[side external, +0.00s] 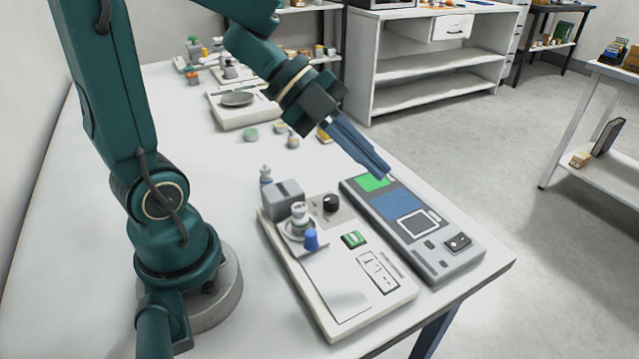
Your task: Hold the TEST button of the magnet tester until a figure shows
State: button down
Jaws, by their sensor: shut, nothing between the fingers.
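A long grey device (412,228) lies on the white table, with a green screen (374,182), a blue panel, a white-outlined square and a dark button block (458,242) at its near end. It looks like the magnet tester, but I cannot read any label, and no figure can be made out on the screen. My gripper (385,174) has its blue fingers shut and empty. Its tips point down at the far end of the device, beside the green screen in the picture. I cannot tell whether they touch it. They are away from the dark button block.
A cream board (388,303) with a black knob (331,203), a green part (354,239) and a blue-capped piece (311,240) lies left of the device. A scale (243,112) and small pots stand farther back. The table's right edge is close to the device.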

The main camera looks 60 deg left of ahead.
aim_at(348, 234)
jog(key=a+f, duration=0.1)
jog(key=a+f+g, duration=0.1)
jog(key=f, duration=0.1)
jog(key=shift+s+a+n, duration=0.25)
jog(key=shift+s+n, duration=0.05)
jog(key=shift+s, duration=0.1)
jog(key=shift+f, duration=4.4)
jog(key=shift+f, duration=0.15)
jog(key=shift+f, duration=0.3)
jog(key=shift+f, duration=0.35)
dwell(1.2)
jog(key=shift+r, duration=0.8)
